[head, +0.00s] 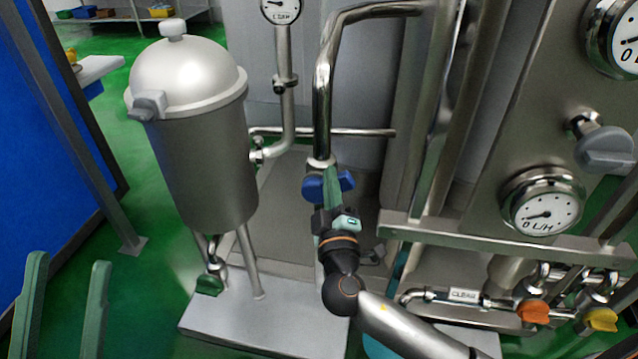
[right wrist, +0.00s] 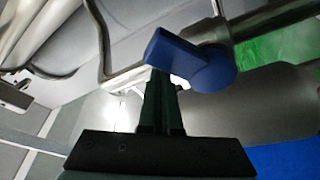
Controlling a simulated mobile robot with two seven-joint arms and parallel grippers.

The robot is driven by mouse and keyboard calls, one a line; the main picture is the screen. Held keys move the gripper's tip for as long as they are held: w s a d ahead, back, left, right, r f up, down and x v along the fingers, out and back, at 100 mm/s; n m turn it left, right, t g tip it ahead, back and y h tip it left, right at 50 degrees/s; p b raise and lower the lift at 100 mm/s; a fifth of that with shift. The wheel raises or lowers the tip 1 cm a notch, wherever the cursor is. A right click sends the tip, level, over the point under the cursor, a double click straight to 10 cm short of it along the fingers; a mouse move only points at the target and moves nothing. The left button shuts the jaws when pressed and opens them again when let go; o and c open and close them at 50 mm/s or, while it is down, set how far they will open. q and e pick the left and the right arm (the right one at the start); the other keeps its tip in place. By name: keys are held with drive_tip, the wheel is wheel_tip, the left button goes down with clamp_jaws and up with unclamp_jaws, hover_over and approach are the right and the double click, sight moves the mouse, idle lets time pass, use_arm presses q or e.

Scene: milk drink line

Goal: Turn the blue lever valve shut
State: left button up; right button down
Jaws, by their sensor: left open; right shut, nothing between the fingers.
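The blue lever valve (head: 314,188) sits on the vertical steel pipe in the middle of the head view, its handle showing on both sides of my right gripper. My right gripper (head: 331,174) is shut and empty, its green fingers in front of the handle and hiding its middle. In the right wrist view the blue lever (right wrist: 195,62) fills the upper middle, and the closed fingertips (right wrist: 157,76) reach its left end. I cannot tell whether they touch it. My left gripper (head: 68,268) is open and empty at the lower left, far from the valve.
A steel domed tank (head: 200,150) on legs stands left of the valve over a pale plinth (head: 260,325). A panel with gauges (head: 541,203) is at the right, above an orange valve (head: 533,311) and a yellow valve (head: 600,319). Green floor is open at the left.

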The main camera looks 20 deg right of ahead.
drive_tip(key=shift+s+d+f+b, duration=0.35)
drive_tip(key=shift+d+f+b, duration=0.15)
drive_tip(key=shift+f+b, duration=0.35)
drive_tip(key=shift+s+d+f+b, duration=0.3)
drive_tip(key=shift+d+f+b, duration=0.2)
drive_tip(key=shift+b, duration=0.5)
